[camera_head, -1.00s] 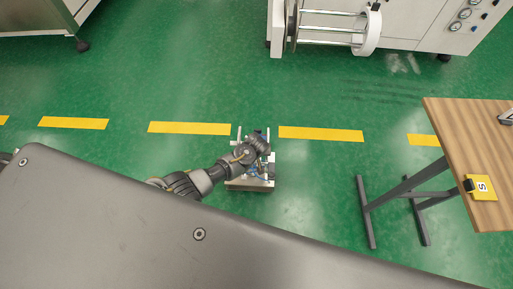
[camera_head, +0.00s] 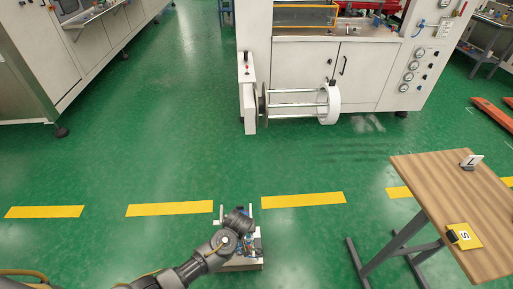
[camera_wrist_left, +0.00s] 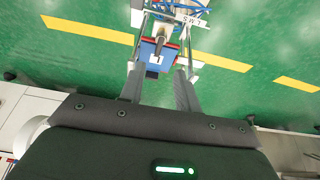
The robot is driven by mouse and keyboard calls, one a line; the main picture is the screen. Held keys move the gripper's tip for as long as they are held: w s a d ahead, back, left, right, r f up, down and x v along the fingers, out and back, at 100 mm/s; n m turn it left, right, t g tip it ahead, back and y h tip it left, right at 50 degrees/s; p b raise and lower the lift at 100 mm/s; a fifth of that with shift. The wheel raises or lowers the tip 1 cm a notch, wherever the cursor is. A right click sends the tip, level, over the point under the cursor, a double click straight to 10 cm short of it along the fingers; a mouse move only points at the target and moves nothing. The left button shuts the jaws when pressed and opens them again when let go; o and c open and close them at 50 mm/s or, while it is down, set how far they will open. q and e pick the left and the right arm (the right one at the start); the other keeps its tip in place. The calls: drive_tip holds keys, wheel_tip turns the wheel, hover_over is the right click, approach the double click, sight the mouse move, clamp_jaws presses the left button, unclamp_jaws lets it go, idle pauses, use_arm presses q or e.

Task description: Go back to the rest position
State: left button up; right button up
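My left arm comes in from the bottom left of the head view, and its wrist and gripper (camera_head: 246,224) hang over a small white unit (camera_head: 243,266) low in the picture. In the left wrist view the two grey fingers of my left gripper (camera_wrist_left: 160,78) stand well apart with nothing held between them. Beyond the fingertips is a blue block (camera_wrist_left: 152,54) with a white label reading 1. It sits on the white unit, whose edge is marked L M S. I cannot tell how far the fingertips are from the block. My right gripper is not in view.
A wooden table (camera_head: 432,184) at the right carries a yellow card marked S (camera_head: 464,236) and a white plate (camera_head: 473,161). A white machine (camera_head: 385,75) with a roll holder (camera_head: 328,104) stands ahead. Green floor with yellow dashes (camera_head: 170,208) lies clear between.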

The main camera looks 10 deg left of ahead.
use_arm(q)
drive_tip(key=s+a+f+m+t+h, duration=0.1)
drive_tip(key=s+a+f+m, duration=0.25)
drive_tip(key=f, duration=0.45)
drive_tip(key=s+a+f+m, duration=0.3)
drive_tip(key=s+f, duration=0.2)
drive_tip(key=f, duration=0.3)
drive_tip(key=s+a+f+g, duration=0.1)
drive_tip(key=s+a+f, duration=0.1)
drive_tip(key=s, duration=0.9)
drive_tip(key=s+a+f+g, duration=0.1)
drive_tip(key=s+f, duration=0.4)
drive_tip(key=s, duration=0.7)
drive_tip(key=s+a+f+n+g, duration=0.1)
drive_tip(key=s+a+f+g, duration=0.1)
drive_tip(key=s, duration=1)
drive_tip(key=shift+a+f, duration=0.65)
drive_tip(key=shift+f, duration=0.1)
